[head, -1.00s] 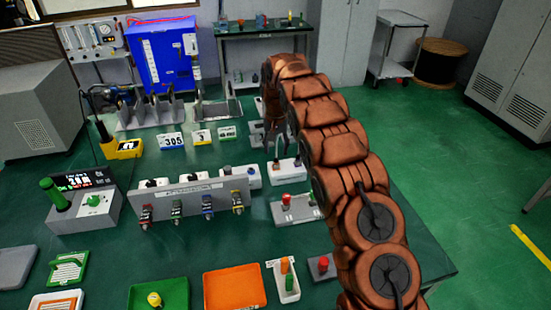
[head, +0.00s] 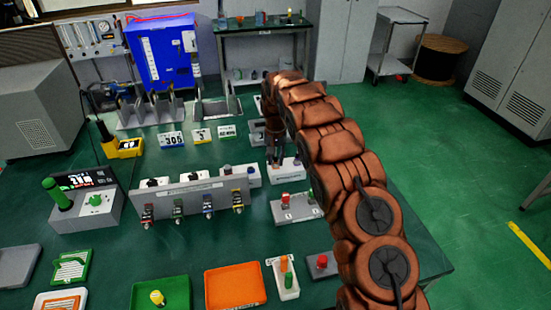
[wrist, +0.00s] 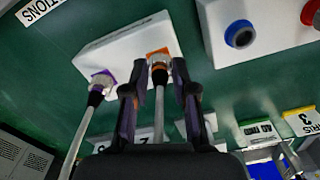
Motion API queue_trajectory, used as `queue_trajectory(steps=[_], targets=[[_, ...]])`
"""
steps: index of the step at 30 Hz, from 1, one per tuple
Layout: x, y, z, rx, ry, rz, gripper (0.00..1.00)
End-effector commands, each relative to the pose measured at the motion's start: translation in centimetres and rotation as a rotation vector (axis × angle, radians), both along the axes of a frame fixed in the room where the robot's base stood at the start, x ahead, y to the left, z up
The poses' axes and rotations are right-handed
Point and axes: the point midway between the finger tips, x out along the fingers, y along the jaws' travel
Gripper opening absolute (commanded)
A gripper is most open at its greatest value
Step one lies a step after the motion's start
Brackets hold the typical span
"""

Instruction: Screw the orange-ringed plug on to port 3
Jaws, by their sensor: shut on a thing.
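In the wrist view, the orange-ringed plug (wrist: 159,74) has a metal collar, an orange ring and a grey cable. It meets the white block (wrist: 120,50) at an orange square mark; whether it is fastened there I cannot tell. My gripper (wrist: 156,82) is shut on this plug, one dark finger on each side. A second plug with a purple mark (wrist: 101,82) and its own cable is on the same block, to the left. In the head view my gripper (head: 274,158) is low over the white block (head: 289,172). The plug is hidden there. I cannot identify port 3.
A white box (wrist: 265,30) with blue and red ports is at the upper right of the wrist view. In the head view, a panel with several coloured connectors (head: 190,198) stands left of my gripper. A grey block with a red knob (head: 297,208) lies in front. Number cards (head: 201,135) stand behind left.

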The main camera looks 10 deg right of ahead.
Motion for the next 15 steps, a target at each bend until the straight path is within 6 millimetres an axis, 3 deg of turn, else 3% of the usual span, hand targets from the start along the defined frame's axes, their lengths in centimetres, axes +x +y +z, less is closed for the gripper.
queue_trajectory(steps=[5,15], targets=[[0.01,0.05,0.00,0.000,0.000,0.001,0.00],[0.02,0.08,-0.12,0.001,0.000,0.027,0.00]])
